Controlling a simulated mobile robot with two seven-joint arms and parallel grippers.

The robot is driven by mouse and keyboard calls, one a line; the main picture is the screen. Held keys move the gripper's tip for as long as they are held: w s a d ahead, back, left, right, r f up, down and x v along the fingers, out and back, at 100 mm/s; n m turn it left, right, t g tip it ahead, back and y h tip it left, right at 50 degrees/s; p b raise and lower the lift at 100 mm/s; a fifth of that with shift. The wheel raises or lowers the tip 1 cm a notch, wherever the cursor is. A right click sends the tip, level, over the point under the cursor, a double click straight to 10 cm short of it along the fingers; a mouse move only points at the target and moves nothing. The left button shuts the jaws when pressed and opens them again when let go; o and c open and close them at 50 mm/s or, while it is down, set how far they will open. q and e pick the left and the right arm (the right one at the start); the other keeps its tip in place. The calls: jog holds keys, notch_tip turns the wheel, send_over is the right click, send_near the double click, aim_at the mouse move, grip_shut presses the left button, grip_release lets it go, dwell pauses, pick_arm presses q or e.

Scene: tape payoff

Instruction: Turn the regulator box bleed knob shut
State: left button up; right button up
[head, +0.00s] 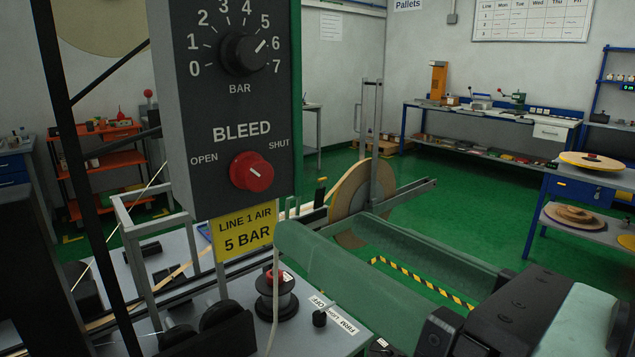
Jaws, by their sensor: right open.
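The regulator box (228,110) is a dark grey panel in the upper left of the head view. Its red bleed knob (251,172) sits between the labels OPEN on the left and SHUT on the right. The knob's white line slants from upper left to lower right, its upper end on the OPEN side.
A black pressure knob (243,54) is above the bleed knob, and a yellow air sign (243,232) hangs below. A dark upright bar (72,150) stands left of the box.

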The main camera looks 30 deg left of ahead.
aim_at(260, 177)
jog(key=shift+n, duration=0.3)
jog(key=x, duration=0.7)
jog(key=w+x, duration=0.1)
jog(key=x, duration=0.3)
jog(key=shift+w+a+r+p, duration=0.1)
jog(key=shift+a+p, duration=0.05)
jog(key=shift+p, duration=0.15)
grip_shut()
